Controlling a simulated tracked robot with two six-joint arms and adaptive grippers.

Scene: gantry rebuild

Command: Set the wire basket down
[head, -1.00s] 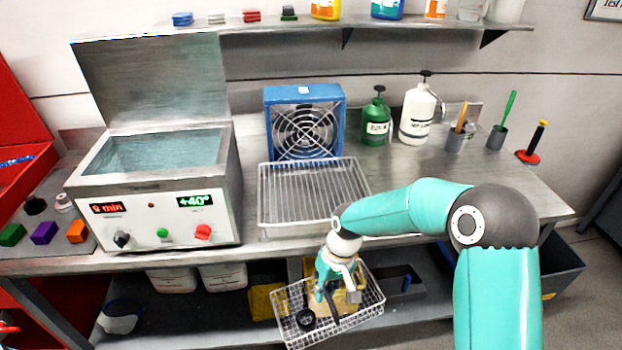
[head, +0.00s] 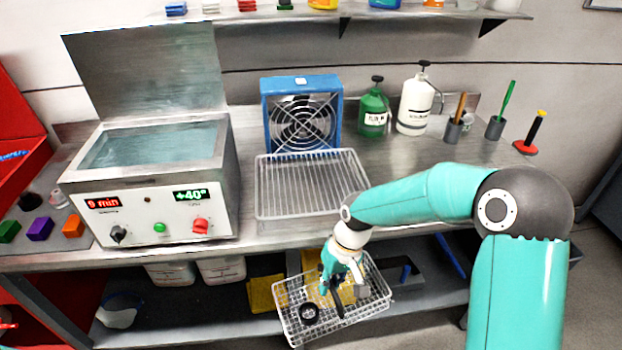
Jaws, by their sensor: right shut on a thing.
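The wire basket (head: 297,333) hangs in front of the bench's lower shelf, below the bench's front edge. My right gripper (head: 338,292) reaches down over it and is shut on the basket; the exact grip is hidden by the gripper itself. A dark ring-shaped part (head: 309,313) lies in the basket at its left, and some yellowish and blue shapes show around the gripper.
A wire drying rack on a tray (head: 310,190) stands on the bench before a blue fan (head: 302,113). An ultrasonic-type bath (head: 150,190) with its lid open is at left. Pump bottles (head: 374,110) stand behind. Bench top at right is mostly clear.

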